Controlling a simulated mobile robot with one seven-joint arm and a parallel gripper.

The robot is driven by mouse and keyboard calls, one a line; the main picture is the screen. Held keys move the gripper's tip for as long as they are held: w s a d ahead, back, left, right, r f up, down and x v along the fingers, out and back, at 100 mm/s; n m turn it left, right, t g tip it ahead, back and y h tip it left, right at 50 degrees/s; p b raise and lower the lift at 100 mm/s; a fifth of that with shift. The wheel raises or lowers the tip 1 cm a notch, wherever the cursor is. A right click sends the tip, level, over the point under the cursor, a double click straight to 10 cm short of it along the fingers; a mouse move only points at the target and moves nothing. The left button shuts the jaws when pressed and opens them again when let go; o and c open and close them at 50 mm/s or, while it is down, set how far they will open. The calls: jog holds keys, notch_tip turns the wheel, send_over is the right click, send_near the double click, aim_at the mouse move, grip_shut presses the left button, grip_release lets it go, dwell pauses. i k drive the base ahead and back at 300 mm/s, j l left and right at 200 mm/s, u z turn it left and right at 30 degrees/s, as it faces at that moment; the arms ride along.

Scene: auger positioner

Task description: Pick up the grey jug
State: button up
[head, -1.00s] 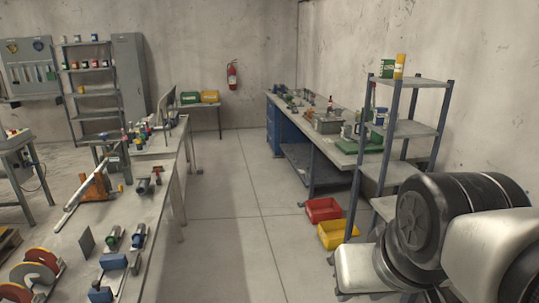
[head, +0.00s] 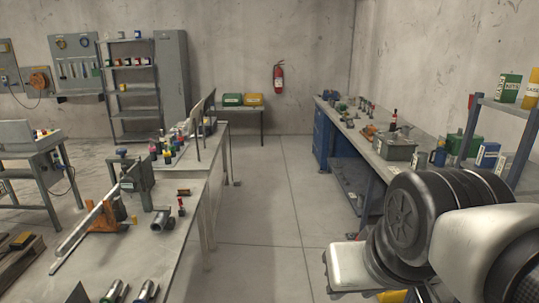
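I cannot make out a grey jug for certain. A grey box-like container (head: 396,148) stands on the long workbench (head: 365,140) at the right, with small items around it; it is too small to tell what it is. My arm's large dark and pale links fill the lower right and hide part of that bench. My gripper is not in view.
A long table (head: 165,245) with tools and metal parts runs along the left. Bare concrete floor (head: 272,215) lies open between it and the right bench. A shelf rack (head: 505,108) stands at the far right. A fire extinguisher (head: 278,78) hangs on the back wall.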

aim_at(405, 130)
jog(key=i+j+z, duration=0.1)
jog(key=i, duration=1.5)
jog(key=i+z, duration=0.35)
jog(key=i+j+z, duration=0.15)
jog(key=i+z, duration=0.2)
jog(key=i, duration=0.2)
jog(key=i+j+z, duration=0.7)
jog(key=i+j+u, duration=0.8)
jog(key=i+u, duration=0.3)
jog(key=i, duration=0.15)
jog(key=i+u, duration=0.35)
jog(key=i+z, duration=0.3)
jog(key=i, duration=0.15)
jog(key=i+j+z, duration=0.15)
jog(key=i+z, duration=0.15)
jog(key=i, duration=0.15)
jog(key=i+j+z, duration=0.3)
jog(key=i+z, duration=0.25)
jog(key=z, duration=0.2)
jog(key=i+j+z, duration=0.15)
jog(key=z, duration=0.3)
jog(key=i+j+z, duration=0.25)
jog(key=z, duration=0.2)
jog(key=i, duration=0.1)
